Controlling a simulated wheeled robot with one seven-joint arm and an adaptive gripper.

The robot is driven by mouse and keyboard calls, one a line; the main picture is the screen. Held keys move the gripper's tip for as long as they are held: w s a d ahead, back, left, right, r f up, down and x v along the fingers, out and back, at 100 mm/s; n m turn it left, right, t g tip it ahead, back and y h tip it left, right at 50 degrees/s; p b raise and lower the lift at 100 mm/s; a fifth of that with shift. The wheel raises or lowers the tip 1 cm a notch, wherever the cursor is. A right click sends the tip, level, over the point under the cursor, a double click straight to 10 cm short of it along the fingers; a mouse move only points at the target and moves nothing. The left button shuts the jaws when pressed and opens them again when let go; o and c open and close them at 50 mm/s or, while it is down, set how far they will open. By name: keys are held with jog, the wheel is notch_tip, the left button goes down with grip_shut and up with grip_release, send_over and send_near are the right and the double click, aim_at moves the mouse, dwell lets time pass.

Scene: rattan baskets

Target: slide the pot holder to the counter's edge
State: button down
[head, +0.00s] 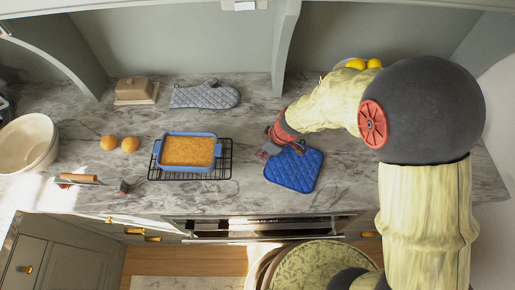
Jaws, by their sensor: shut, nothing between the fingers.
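A blue quilted pot holder (292,170) lies flat on the grey marble counter (245,190), right of the middle of the head view. Its lower tip is close to the counter's front edge. My gripper (268,152) is shut and empty at the pot holder's upper left side. Whether the fingertips touch the pot holder or hover just above it, I cannot tell. My arm comes in from the right and hides part of the counter behind the pot holder.
A blue baking dish (189,134) of golden food sits on a black wire rack (224,165) to the left. A grey oven mitt (205,96), a butter dish (136,91), two round orange-brown items (119,143) and a cream bowl (27,143) stand farther left. Lemons (364,64) are behind my arm.

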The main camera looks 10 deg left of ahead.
aim_at(273, 161)
jog(key=shift+d, duration=0.35)
jog(key=d+b, duration=0.1)
jog(key=b, duration=0.1)
jog(key=d+b, duration=0.1)
jog(key=shift+s+d+f+b, duration=0.25)
jog(key=shift+s+d+b, duration=0.05)
jog(key=shift+s+d, duration=0.1)
jog(key=shift+s+d+r+b, duration=0.2)
jog(key=shift+s+d+b, duration=0.05)
jog(key=shift+d+b, duration=0.5)
jog(key=a, duration=0.2)
jog(key=w+a+b, duration=0.1)
jog(key=a, duration=0.1)
jog(key=shift+w, duration=0.1)
jog(key=p+v, duration=0.2)
jog(key=v, duration=0.8)
jog(key=shift+d, duration=0.1)
